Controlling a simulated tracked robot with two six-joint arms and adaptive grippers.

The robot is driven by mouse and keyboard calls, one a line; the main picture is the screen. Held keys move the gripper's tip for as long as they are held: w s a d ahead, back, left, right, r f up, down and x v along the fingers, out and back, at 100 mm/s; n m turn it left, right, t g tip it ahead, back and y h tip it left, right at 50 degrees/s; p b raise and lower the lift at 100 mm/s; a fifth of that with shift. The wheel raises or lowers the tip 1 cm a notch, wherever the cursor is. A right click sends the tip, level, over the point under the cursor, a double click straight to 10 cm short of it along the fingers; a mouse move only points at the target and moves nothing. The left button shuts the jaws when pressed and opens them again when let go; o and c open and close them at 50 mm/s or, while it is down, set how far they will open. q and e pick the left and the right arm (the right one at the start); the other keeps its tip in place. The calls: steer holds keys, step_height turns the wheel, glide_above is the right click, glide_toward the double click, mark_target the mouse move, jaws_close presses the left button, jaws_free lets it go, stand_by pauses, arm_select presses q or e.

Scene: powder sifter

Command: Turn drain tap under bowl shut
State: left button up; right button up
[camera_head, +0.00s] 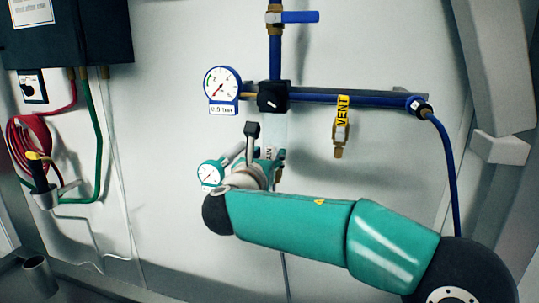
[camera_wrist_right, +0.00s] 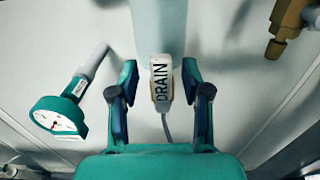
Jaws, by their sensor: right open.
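The drain tap, with a white handle marked DRAIN (camera_wrist_right: 160,86), hangs under the pale bowl (camera_wrist_right: 158,28) in the right wrist view. My right gripper (camera_wrist_right: 159,73) is open, with one finger on each side of the handle and visible gaps to it. In the head view the bowl (camera_head: 274,128) sits below the black regulator knob. My right gripper (camera_head: 268,158) is partly hidden there behind my own wrist and arm, and only part of the tap's label shows. My left gripper is in neither view.
A small teal-rimmed gauge (camera_wrist_right: 57,122) is left of the gripper. A brass vent tap (camera_head: 340,138) with a yellow VENT tag hangs to the right. A larger gauge (camera_head: 222,84) and a blue pipe (camera_head: 360,100) are above.

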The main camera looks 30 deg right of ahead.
steer(key=shift+c, duration=0.3)
jaws_close()
